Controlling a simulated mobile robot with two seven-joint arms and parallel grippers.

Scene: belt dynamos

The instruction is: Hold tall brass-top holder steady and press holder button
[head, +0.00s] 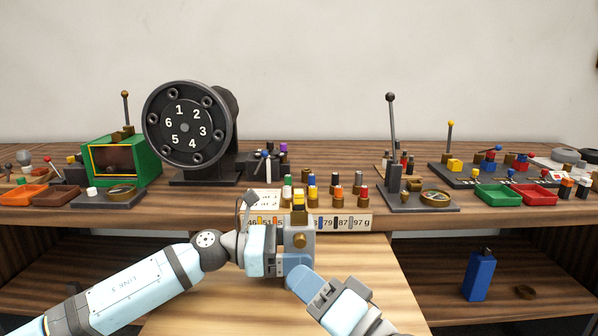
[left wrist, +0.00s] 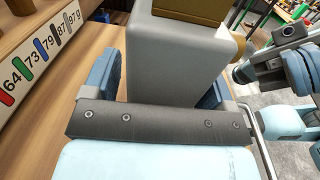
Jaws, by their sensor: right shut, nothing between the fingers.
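The tall grey holder (head: 308,254) stands upright at the bench's front, with a brass top (left wrist: 190,8). A round brass button (head: 299,241) shows on its near face in the head view. My left gripper (head: 280,252) reaches in from the left and is shut on the holder's body. In the left wrist view its blue fingers lie on either side of the grey body (left wrist: 170,60). My right gripper (head: 291,274) is shut and empty, just below and in front of the button. It also shows in the left wrist view (left wrist: 245,72). Whether it touches the holder is unclear.
A numbered strip (head: 350,222) and several coloured pegs (head: 312,190) stand close behind the holder. A black numbered dial (head: 186,120) and green box (head: 120,160) stand at back left. A lever stand (head: 392,190) is at right. A blue bottle (head: 479,275) stands on the lower shelf.

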